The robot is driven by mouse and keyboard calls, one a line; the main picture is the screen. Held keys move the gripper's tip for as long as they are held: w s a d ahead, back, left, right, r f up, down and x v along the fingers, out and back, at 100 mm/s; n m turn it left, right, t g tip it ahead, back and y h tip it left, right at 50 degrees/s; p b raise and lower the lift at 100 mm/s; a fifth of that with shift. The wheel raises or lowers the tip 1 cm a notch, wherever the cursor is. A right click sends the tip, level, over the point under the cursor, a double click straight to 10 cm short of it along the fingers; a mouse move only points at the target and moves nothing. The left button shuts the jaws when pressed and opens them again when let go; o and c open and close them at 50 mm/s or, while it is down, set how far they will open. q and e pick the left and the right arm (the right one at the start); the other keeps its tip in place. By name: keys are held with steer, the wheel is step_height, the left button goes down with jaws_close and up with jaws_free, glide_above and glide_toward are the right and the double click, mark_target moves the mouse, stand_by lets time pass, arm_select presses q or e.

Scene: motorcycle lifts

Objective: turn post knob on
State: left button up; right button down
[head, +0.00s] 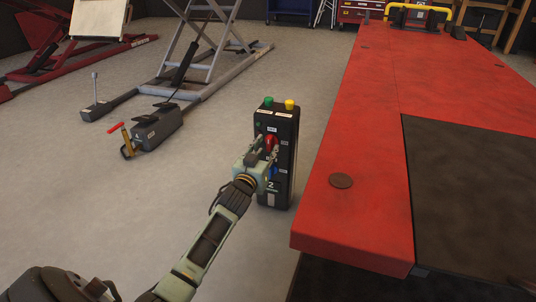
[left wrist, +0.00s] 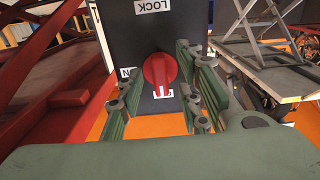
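The post (head: 285,165) is a dark upright box with a green and a yellow button on top, standing left of the red lift. Its red knob (head: 271,143) is on the front face. In the left wrist view the knob (left wrist: 160,72) is round with a ridge running up and down. An upside-down LOCK label is above it; a label at its left and one below are partly hidden. My left gripper (head: 264,153) is open in front of the knob, its fingers (left wrist: 160,88) apart on either side. I cannot tell whether they touch it. My right gripper is out of view.
The red lift platform (head: 365,155) stands close on the right of the post. A grey lift (head: 200,75) and its pump unit (head: 158,127) with a red-handled lever are at the left. Grey floor (head: 110,205) between them and the post is clear.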

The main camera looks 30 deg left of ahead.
arm_select(q)
steer(key=shift+w+a, duration=0.2)
steer(key=shift+w, duration=0.5)
jaws_close()
